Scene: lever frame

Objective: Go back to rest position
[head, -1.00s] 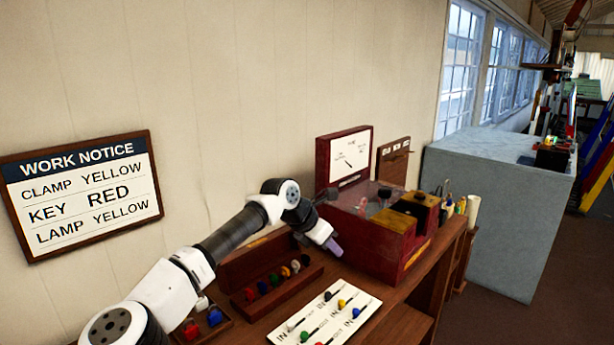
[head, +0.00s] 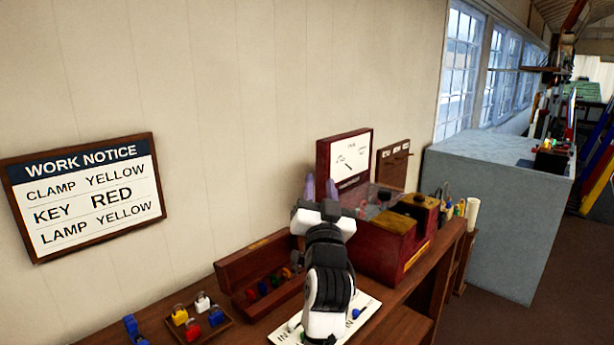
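My arm's end rises in front of the bench, and my gripper (head: 320,188) points upward with two purple fingertips apart and nothing seen between them. It stands in front of the wall, left of the dark red lever frame box (head: 385,245). The box has a clear cover and a gauge board (head: 344,158) behind it. A white lever panel (head: 366,308) marked IN lies on the bench, mostly hidden behind my arm. A blue knob (head: 356,313) shows at its right.
An open wooden case (head: 240,268) holds several coloured knobs. A small tray (head: 222,331) holds coloured padlocks; a blue item (head: 132,327) lies left of it. A work notice (head: 84,195) hangs on the wall. A grey block (head: 500,210) stands right of the bench.

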